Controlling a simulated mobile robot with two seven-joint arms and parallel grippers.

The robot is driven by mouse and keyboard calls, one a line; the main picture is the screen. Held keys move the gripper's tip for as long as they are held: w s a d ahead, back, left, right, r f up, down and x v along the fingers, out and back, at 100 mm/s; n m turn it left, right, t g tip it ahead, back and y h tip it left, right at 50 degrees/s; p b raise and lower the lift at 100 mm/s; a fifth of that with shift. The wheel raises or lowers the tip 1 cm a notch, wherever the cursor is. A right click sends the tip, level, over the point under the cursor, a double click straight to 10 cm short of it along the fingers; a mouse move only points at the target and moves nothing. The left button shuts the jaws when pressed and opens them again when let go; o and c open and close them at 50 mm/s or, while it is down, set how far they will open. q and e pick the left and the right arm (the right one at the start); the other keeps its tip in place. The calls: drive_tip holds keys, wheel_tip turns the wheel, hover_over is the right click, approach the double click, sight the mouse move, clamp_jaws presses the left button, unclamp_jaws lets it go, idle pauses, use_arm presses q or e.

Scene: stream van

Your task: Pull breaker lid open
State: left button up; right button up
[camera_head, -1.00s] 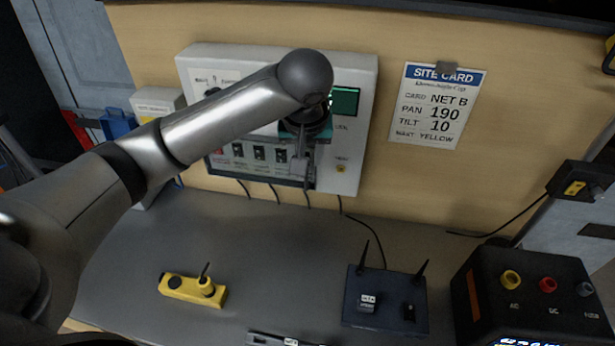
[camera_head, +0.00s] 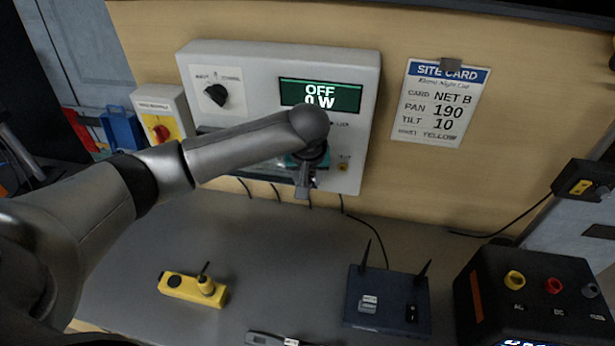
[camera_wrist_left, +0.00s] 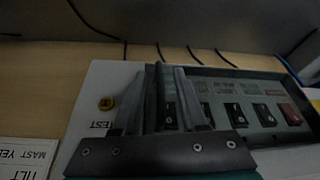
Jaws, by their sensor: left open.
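The white power panel (camera_head: 225,65) is on the wooden wall. Its breaker compartment is mostly hidden behind my left arm in the head view. The wrist view, which sees the panel upside down, shows a row of dark breakers (camera_wrist_left: 233,115) and one red breaker (camera_wrist_left: 291,113) inside the recessed compartment (camera_wrist_left: 235,80). My left gripper (camera_head: 304,182) is in front of the panel's lower edge. In the wrist view its fingers (camera_wrist_left: 160,95) overlap the end of the breaker row. The jaws are open; contact with the lid cannot be told. I cannot clearly make out the breaker lid. My right gripper is not in view.
A knob (camera_head: 216,95) and green display (camera_head: 320,95) reading OFF 0 W are above my arm. A red-and-yellow switch box (camera_head: 160,118) is at the left. A yellow block (camera_head: 192,289), router (camera_head: 388,300) and black box (camera_head: 530,300) stand on the grey counter.

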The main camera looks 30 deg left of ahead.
use_arm(q)
clamp_jaws()
idle(1.3)
